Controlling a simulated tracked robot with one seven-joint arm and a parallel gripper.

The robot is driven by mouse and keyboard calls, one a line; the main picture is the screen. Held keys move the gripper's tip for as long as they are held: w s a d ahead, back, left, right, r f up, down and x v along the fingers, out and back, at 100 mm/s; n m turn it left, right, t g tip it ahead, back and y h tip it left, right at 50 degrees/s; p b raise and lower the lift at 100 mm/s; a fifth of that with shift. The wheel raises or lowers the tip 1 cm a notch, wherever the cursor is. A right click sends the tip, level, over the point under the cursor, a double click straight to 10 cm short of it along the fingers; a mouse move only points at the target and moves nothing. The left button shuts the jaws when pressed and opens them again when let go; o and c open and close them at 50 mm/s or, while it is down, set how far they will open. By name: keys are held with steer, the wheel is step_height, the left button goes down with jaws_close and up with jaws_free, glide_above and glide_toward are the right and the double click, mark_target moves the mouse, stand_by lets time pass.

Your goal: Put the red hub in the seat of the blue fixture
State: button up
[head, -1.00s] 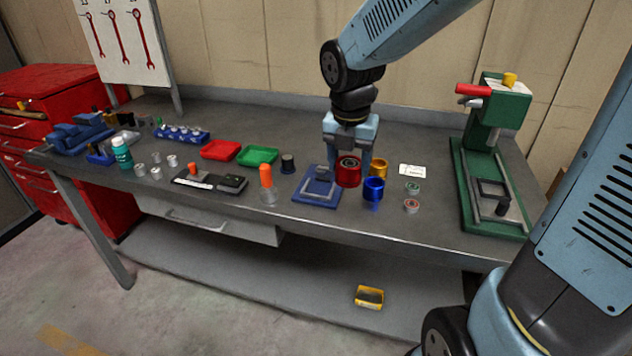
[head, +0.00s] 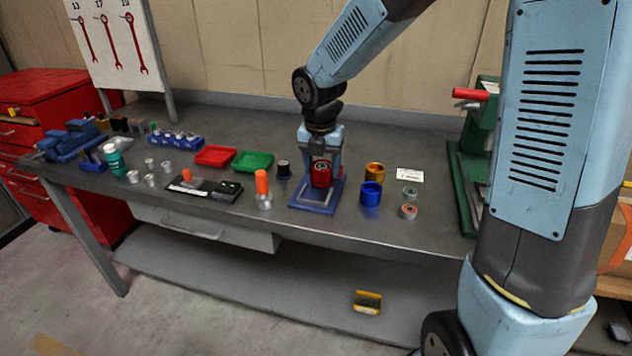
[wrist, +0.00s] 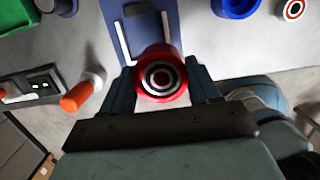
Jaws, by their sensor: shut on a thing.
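The red hub (head: 321,174) is held between the fingers of my gripper (head: 322,165), which is shut on it. In the wrist view the red hub (wrist: 160,74) shows its ringed end face between the two fingers (wrist: 162,90). The blue fixture (head: 318,205) is a flat plate with a pale raised frame on the bench, and it also shows in the wrist view (wrist: 146,25). The hub is over the fixture's plate in the head view. The seat is mostly hidden behind hub and gripper, and I cannot tell whether the hub touches it.
A blue hub (head: 371,194) and a brass-coloured hub (head: 375,172) stand right of the fixture. An orange-handled tool (head: 262,183) stands close on its left. Green (head: 252,160) and red (head: 215,156) trays lie further left. A green press (head: 480,140) stands at the right.

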steer(key=shift+w+a+f, duration=0.25)
steer(key=shift+w+f, duration=0.3)
steer(key=shift+f, duration=0.15)
steer(key=shift+w+a+f, duration=0.2)
steer(key=shift+w+f, duration=0.35)
steer(key=shift+f, duration=0.2)
steer(key=shift+w+a+f, duration=0.25)
steer(key=shift+w+f, duration=0.3)
steer(key=shift+f, duration=1.65)
steer(key=shift+f, duration=0.1)
steer(key=o, duration=1.3)
